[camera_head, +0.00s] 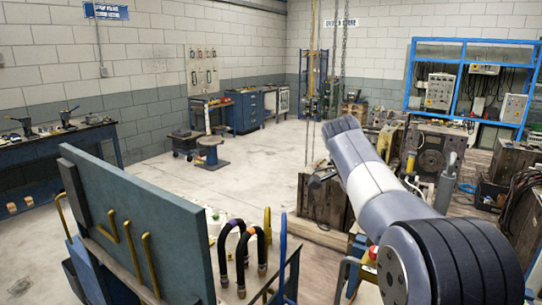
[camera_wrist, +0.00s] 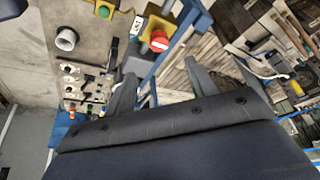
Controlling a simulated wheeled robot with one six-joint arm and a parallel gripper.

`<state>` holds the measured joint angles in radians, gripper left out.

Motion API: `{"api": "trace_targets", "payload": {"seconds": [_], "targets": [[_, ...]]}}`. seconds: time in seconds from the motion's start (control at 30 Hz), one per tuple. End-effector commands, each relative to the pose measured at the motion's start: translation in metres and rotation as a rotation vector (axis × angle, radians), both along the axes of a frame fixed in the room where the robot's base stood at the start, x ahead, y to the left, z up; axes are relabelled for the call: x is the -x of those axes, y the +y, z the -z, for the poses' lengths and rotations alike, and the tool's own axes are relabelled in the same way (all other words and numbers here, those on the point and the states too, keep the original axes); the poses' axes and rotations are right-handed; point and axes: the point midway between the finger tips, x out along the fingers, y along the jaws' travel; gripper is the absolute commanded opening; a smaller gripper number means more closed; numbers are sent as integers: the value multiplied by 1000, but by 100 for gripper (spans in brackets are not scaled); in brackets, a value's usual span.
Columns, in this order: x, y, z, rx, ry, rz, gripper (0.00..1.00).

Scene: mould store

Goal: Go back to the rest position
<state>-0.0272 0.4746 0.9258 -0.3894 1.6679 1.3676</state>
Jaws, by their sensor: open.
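My gripper (camera_wrist: 185,72) shows in the wrist view, its grey fingers standing apart beyond the dark wrist housing. Nothing is seen held between them. Beyond the fingers in the wrist view are a red push button (camera_wrist: 159,41) on a yellow box and a panel with knobs (camera_wrist: 82,82). How far they are from the fingers cannot be told.
A blue-grey upright board (camera_head: 140,225) with yellow hooks stands at the front left. Black curved hoses (camera_head: 240,250) are beside it. A wooden crate (camera_head: 322,203) stands behind my arm, and machinery (camera_head: 432,150) is at the right. The pale floor (camera_head: 165,178) in the middle is mostly clear.

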Motion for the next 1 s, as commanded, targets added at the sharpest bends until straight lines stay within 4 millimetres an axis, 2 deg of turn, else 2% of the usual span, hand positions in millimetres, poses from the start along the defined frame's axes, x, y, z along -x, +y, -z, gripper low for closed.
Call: {"api": "trace_targets", "payload": {"seconds": [0.03,0.5,1.0], "targets": [[0,-6,15,1,10,3,53],[-6,-42,102,0,8,2,53],[-4,-43,102,1,3,-393,53]]}}
